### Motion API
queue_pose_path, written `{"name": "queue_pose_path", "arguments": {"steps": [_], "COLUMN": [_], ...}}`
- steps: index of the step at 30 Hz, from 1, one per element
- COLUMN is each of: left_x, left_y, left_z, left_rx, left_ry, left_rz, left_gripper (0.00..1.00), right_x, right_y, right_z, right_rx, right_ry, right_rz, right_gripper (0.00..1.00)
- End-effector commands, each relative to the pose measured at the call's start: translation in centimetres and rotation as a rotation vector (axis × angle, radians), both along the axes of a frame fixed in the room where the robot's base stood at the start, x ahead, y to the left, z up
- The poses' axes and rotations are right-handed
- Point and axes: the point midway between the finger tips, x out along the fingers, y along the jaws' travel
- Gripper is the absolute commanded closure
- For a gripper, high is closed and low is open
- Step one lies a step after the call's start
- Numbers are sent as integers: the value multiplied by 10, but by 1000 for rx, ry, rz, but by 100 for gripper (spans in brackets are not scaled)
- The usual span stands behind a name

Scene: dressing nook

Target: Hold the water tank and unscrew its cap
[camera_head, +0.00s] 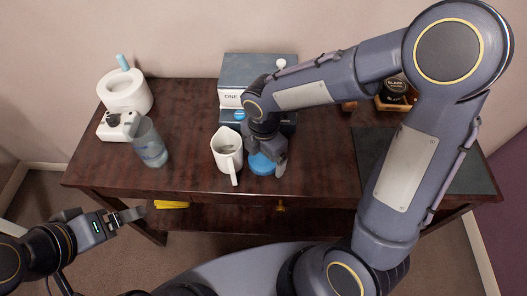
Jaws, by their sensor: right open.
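A clear, bluish tank-like container (150,147) stands on the left part of the dark wooden table, and I take it to be the water tank. I cannot make out a cap on it. A round blue piece (262,164), perhaps a cap, is at the table's front middle, partly hidden by my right gripper. My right gripper (268,158) is open and points down just over this blue piece; I cannot tell whether they touch. My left gripper (138,213) is low at the left, in front of the table edge and apart from the clear container. Its jaw opening is unclear.
A white pitcher (226,152) stands just left of my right gripper. A white appliance (124,92) is at the back left, a grey machine (248,68) at the back middle. A dark mat (470,172) lies at the right, partly behind my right arm. A dark jar (396,86) stands behind it.

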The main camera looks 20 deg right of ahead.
Motion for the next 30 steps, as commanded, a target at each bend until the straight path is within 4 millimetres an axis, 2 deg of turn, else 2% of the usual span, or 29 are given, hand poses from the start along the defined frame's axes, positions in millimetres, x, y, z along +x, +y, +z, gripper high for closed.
{"name": "queue_pose_path", "arguments": {"steps": [15,21,26,29,30], "left_x": [0,0,0,0,0], "left_y": [0,0,0,0,0], "left_z": [21,23,23,23,23], "left_rx": [0,0,0,0,0], "left_ry": [0,0,0,0,0], "left_rz": [0,0,0,0,0], "left_gripper": [15,15,15,15,15], "right_x": [0,0,-1,-8,-14], "right_y": [0,0,-1,-12,-20], "right_z": [101,119,122,127,130], "right_rx": [1,1,2,25,46], "right_ry": [-5,-2,-2,-15,-25], "right_rz": [-1,1,-9,-116,-203], "right_gripper": [4,4,4,4,4]}}
